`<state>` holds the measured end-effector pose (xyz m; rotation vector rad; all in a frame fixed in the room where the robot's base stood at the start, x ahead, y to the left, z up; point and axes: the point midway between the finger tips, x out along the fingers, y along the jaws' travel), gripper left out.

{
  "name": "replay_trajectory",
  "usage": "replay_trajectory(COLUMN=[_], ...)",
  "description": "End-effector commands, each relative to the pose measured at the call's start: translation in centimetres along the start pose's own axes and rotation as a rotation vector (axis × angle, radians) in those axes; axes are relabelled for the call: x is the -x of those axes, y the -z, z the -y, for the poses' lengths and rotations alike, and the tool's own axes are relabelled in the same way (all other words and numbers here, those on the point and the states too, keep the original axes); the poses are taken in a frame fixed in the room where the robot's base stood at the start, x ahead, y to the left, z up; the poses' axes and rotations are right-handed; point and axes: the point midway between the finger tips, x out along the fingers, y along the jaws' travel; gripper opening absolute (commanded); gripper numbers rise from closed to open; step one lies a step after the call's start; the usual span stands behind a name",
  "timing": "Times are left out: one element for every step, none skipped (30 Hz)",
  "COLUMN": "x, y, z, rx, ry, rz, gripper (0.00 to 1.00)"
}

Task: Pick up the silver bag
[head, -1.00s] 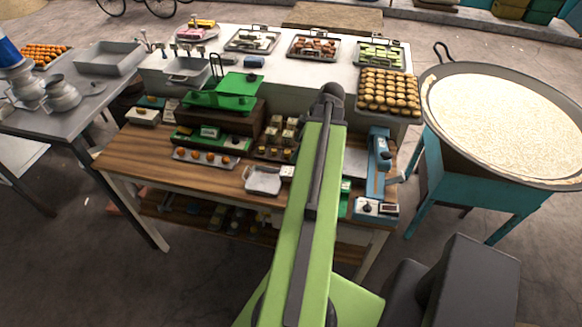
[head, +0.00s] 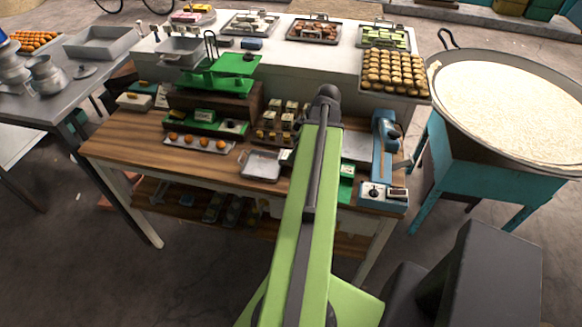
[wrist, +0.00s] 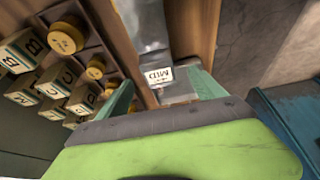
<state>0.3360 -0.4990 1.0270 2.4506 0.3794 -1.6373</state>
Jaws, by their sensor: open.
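In the wrist view, a shiny silver-grey item (wrist: 147,25), which looks like the silver bag, runs up to the top edge of the picture. A white label with dark letters (wrist: 159,76) is at its lower end. My gripper (wrist: 162,91) is open, with one green finger on each side of the label area. I see nothing clamped between the fingers. The gripper's body hides what lies below. In the head view my green arm reaches over the wooden table (head: 130,140), and I cannot make out the bag or the fingertips there.
In the head view a metal pan (head: 262,165), a green scale (head: 222,80) and a blue device (head: 383,150) share the table. A big round pan (head: 510,110) stands at the right.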

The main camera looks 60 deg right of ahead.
Motion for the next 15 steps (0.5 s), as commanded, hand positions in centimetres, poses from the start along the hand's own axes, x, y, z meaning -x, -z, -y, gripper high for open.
replay_trajectory(x=[-0.3,-0.2,-0.1,-0.2,-0.4,-0.8,-1.1,-1.6,-2.3,-2.9,-3.4,-4.2,-4.7,-5.1,-5.5], y=[0.0,0.0,0.0,0.0,0.0,-0.1,-0.1,-0.2,-0.3,-0.4,-0.5,-0.5,-0.5,-0.5,-0.4], z=[0.0,0.0,0.0,0.0,0.0,-0.1,-0.1,-0.1,-0.2,-0.3,-0.3,-0.4,-0.4,-0.3,-0.3], rx=[0.000,0.000,0.000,-0.001,0.000,0.000,0.000,0.000,0.000,-0.001,-0.001,-0.001,0.000,0.000,0.000], ry=[0.000,0.000,0.000,0.000,0.000,0.000,0.000,0.000,0.000,0.000,0.000,0.000,0.000,0.000,0.000], rz=[0.000,0.000,0.000,0.000,0.000,0.000,0.000,0.000,0.000,0.000,0.000,0.000,0.000,0.000,0.000], gripper=[0.78,0.78,0.78,0.78,0.78,0.78,0.78,0.78,0.78,0.78,0.78,0.78,0.78,0.78,0.78])
